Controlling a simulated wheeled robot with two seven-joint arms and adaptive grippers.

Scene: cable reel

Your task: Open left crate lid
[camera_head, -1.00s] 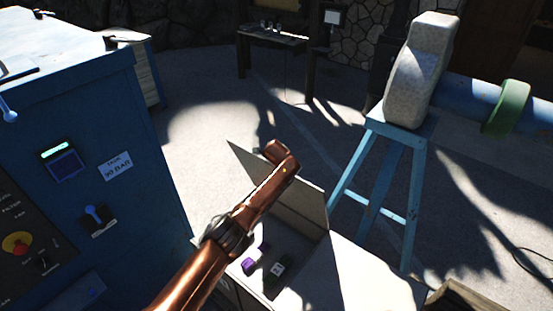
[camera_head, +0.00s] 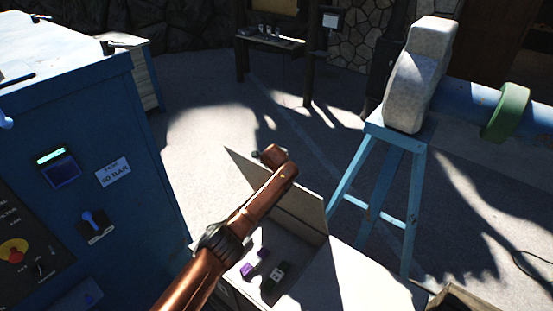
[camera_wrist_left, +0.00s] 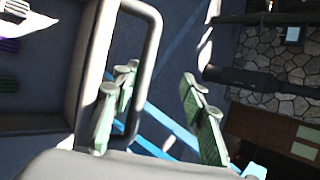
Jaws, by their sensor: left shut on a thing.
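The open crate (camera_head: 228,288) shows at the bottom middle of the head view, with a pale raised panel (camera_head: 312,215), seemingly its lid, standing at its far side. My copper left arm reaches over the crate. Its gripper is mostly hidden behind the wrist in the head view. In the left wrist view my left gripper (camera_wrist_left: 160,112) has green-padded fingers beside a grey loop handle (camera_wrist_left: 153,40) next to the pale panel edge (camera_wrist_left: 92,65). It is shut on that handle, though the exact contact is hard to see. My right gripper is not in view.
A purple box (camera_head: 247,270) and a dark box (camera_head: 276,276) lie inside the crate. A blue control cabinet (camera_head: 90,130) stands close on the left. A blue stool (camera_head: 375,175) under a pale wheel-like block (camera_head: 415,75) stands on the right. A pale surface (camera_head: 350,280) lies at lower right.

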